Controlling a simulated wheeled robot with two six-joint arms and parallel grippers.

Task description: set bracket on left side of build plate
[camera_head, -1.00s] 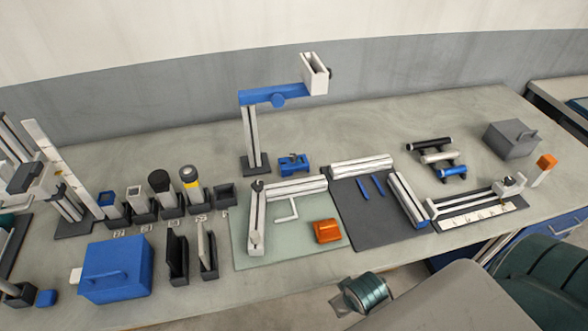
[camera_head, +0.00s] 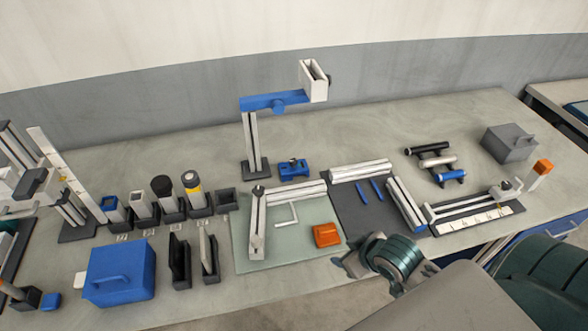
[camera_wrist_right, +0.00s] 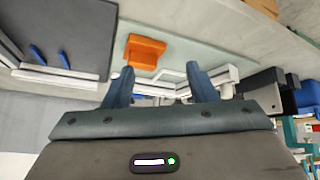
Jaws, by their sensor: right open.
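The pale green plate (camera_head: 290,250) lies on the bench in front of the blue-armed stand. An orange block-like part (camera_head: 326,235), possibly the bracket, rests on its right side; it also shows in the wrist view (camera_wrist_right: 145,52). A thin white angled piece (camera_head: 287,215) lies left of it, inside two white rails (camera_head: 259,225) that meet at a corner. I cannot tell for sure which piece is the bracket. My right gripper (camera_head: 348,264) is open and empty at the bench's front edge, right of the orange part. The wrist view shows its fingers (camera_wrist_right: 161,86) apart. My left gripper is not visible.
A dark mat (camera_head: 365,215) with two blue strips and rails lies right of the plate. Upright dark slotted holders (camera_head: 208,255) and a blue box (camera_head: 118,272) stand to the left. The tall stand (camera_head: 252,145) rises behind.

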